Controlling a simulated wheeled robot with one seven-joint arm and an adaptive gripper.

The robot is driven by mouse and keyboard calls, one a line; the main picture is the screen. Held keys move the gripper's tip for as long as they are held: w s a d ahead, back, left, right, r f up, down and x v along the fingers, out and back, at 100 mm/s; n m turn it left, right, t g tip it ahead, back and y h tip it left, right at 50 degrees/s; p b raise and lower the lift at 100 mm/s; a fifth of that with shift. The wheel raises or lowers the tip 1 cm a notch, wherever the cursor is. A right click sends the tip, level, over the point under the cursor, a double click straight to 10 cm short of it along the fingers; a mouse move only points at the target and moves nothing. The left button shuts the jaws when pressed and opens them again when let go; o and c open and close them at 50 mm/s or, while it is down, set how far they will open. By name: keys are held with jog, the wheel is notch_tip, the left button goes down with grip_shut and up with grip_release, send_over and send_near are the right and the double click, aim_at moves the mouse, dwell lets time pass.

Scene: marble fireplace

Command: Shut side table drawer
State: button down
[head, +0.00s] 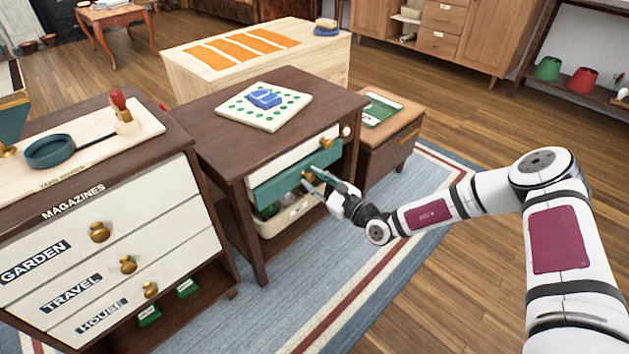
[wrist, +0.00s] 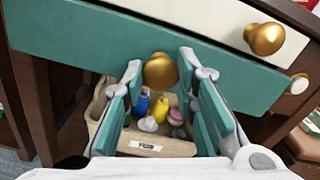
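The side table (head: 335,96) is dark brown, with a white upper drawer (head: 293,153) and a teal drawer (head: 275,188) below it. The teal front appears to stand out a little from the frame. Its inside is not visible. In the wrist view the teal drawer front (wrist: 80,35) runs across the top, with a round gold knob (wrist: 160,72) at its middle. My gripper (head: 317,179) is at this drawer front. Its fingers are open, and in the wrist view the knob shows between the fingertips (wrist: 160,65). I cannot tell whether they touch it.
A bin (head: 290,217) with bottles and small items sits beneath the teal drawer. A board with a blue object (head: 264,100) lies on the table. A magazine cabinet (head: 110,235) stands left, a brown stool (head: 392,140) right. The rug in front is clear.

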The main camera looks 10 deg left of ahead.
aim_at(304, 171)
jog(key=shift+p+x, duration=0.45)
jog(key=shift+x, duration=1.6)
jog(key=c, duration=1.3)
grip_release()
jog(key=shift+w+a, duration=0.1)
jog(key=v, duration=1.2)
